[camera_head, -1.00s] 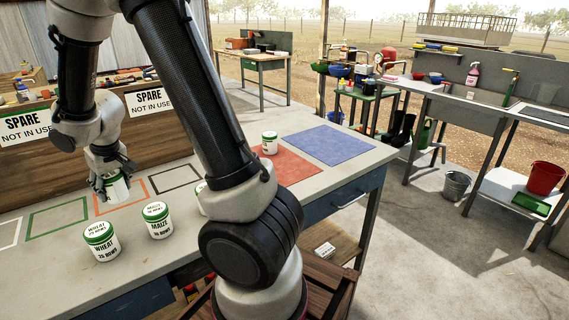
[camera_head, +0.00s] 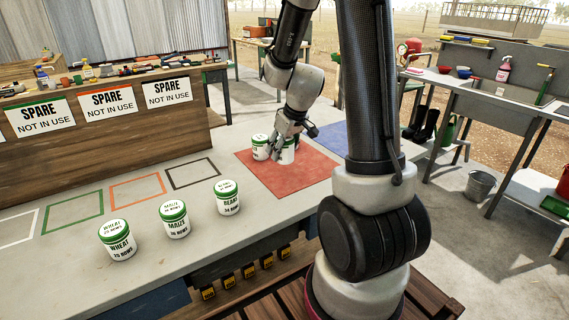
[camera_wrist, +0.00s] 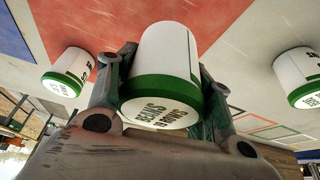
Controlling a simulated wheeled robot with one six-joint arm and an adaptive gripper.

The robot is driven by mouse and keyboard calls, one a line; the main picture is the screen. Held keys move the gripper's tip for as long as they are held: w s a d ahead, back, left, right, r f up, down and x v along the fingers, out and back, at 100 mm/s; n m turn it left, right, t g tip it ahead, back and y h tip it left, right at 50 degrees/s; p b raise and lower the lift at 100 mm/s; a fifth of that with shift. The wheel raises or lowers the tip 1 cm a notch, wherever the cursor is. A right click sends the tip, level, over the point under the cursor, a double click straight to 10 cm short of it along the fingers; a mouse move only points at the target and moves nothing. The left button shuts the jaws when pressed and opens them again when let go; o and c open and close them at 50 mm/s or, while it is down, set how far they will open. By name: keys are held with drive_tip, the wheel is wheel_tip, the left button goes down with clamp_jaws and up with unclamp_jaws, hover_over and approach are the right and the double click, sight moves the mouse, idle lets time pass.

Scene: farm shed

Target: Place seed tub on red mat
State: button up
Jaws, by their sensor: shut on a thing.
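The red mat (camera_head: 278,180) lies on the bench in the head view, and it shows at the top of the wrist view (camera_wrist: 135,12). My gripper (camera_head: 287,146) is over the mat, shut on a white seed tub with a green lid (camera_head: 287,157). In the wrist view this tub (camera_wrist: 165,60) sits between the two fingers, and its lid reads BEANS. Whether its base touches the mat cannot be told. Another green-lidded tub (camera_head: 260,150) stands on the mat close on the left of the held one.
Tubs labelled wheat (camera_head: 118,243), maize (camera_head: 175,222) and beans (camera_head: 228,200) stand along the bench front. Empty white, green, orange and black outlines lie behind them. A blue mat (camera_head: 329,136) adjoins the red mat on the right. A wooden board with SPARE signs (camera_head: 107,102) backs the bench.

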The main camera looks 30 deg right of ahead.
sight(290, 140)
drive_tip(key=shift+a+f, duration=0.1)
drive_tip(key=shift+f, duration=2.9)
drive_tip(key=o, duration=1.1)
drive_tip(key=shift+f, duration=0.15)
drive_tip(key=v, duration=1.2)
drive_tip(key=shift+w, duration=0.2)
drive_tip(key=s+a+r, duration=0.1)
drive_tip(key=s+r, duration=0.3)
drive_tip(key=s, duration=0.2)
drive_tip(key=s+a+r+m, duration=0.1)
drive_tip(key=s+a+r, duration=0.1)
drive_tip(key=s+r, duration=0.2)
drive_tip(key=s+a+r+m, duration=0.1)
drive_tip(key=s+r, duration=0.3)
drive_tip(key=s, duration=0.6)
drive_tip(key=shift+s+a+r+h, duration=0.1)
drive_tip(key=shift+a+r+h, duration=0.3)
drive_tip(key=shift+a, duration=0.2)
